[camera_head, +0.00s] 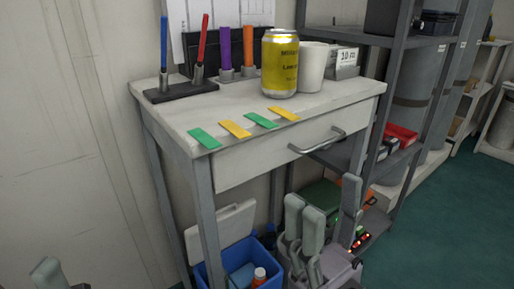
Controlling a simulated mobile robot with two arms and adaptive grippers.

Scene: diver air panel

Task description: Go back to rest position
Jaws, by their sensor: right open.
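My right gripper (329,208) is at the lower middle, in front of the table's lower right part. Its fingers point up and stand apart, with nothing between them. It is below the drawer handle (317,140) and apart from it. Of my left gripper (47,273), only a grey tip shows at the bottom left corner; the rest is out of frame, and I cannot tell its state.
A white table (230,108) holds a yellow can (280,65), a white cup (312,68), pens in holders and several green and yellow tags. A blue bin (230,272) stands below. A grey shelf rack (386,95) is at the right. Green floor (450,230) is clear at right.

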